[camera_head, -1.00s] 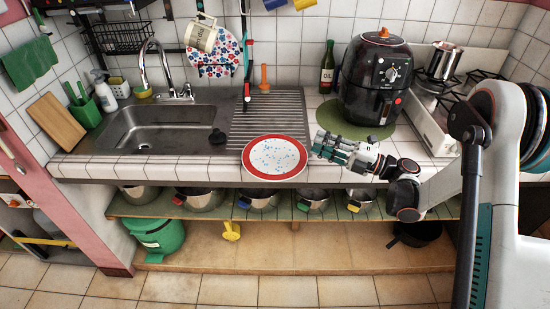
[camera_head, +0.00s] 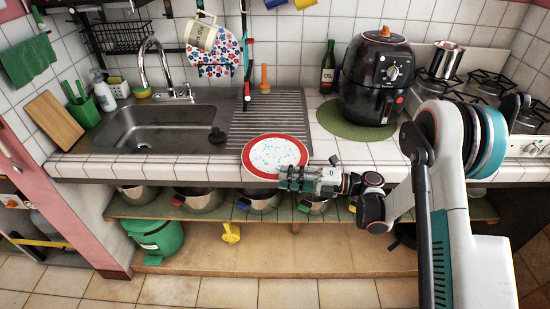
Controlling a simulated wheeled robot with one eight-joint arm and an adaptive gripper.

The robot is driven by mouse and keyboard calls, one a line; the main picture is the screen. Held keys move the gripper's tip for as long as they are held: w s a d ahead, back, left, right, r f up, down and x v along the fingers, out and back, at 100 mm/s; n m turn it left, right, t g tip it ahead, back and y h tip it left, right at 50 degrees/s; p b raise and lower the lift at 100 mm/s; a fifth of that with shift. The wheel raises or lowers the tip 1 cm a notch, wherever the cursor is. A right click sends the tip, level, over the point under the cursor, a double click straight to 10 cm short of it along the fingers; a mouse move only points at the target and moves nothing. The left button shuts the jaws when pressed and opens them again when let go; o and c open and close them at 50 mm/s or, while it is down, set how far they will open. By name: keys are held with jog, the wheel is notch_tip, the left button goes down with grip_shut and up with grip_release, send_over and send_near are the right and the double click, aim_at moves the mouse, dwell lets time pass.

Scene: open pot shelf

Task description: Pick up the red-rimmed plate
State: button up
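The red-rimmed plate (camera_head: 274,153) has a white middle with small blue specks. It lies at the front edge of the tiled counter, between the ribbed drainboard and the black air fryer. My gripper (camera_head: 284,178) is at the plate's lower right rim, with its fingers pointing left. The fingers overlap the rim's lower right edge in the picture. I cannot tell whether they touch it, or whether they are open or shut.
The metal sink (camera_head: 155,128) is to the left, and the air fryer (camera_head: 376,80) stands on a green mat (camera_head: 350,128) to the right. Several pots (camera_head: 199,199) sit on the open shelf below the counter. The white front tiles right of the plate are clear.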

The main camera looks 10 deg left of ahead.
aim_at(272, 175)
jog(key=a, duration=0.1)
jog(key=a+b, duration=0.1)
jog(key=a, duration=0.1)
jog(key=a+b, duration=0.1)
jog(key=a, duration=0.1)
jog(key=shift+s+a, duration=0.15)
jog(key=shift+s, duration=0.1)
jog(key=shift+r, duration=0.15)
grip_shut()
